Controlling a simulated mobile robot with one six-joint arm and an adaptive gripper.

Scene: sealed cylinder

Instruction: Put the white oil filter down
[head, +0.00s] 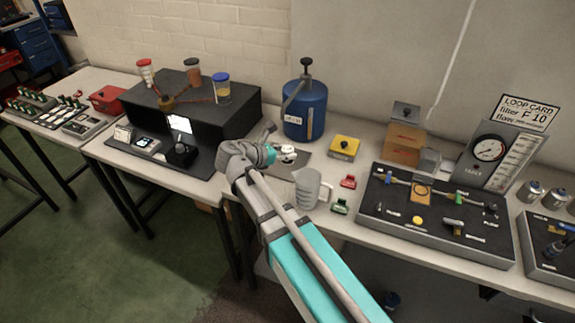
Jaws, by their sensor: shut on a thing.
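The white oil filter (289,151) is a small pale object at the end of my arm, near the middle of the table. My gripper (283,156) is shut on it, with the wrist partly covering it from the left.
A blue pump canister (306,110) stands just behind. A yellow box (344,147) is to the right. A black bench unit (190,120) stands left.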

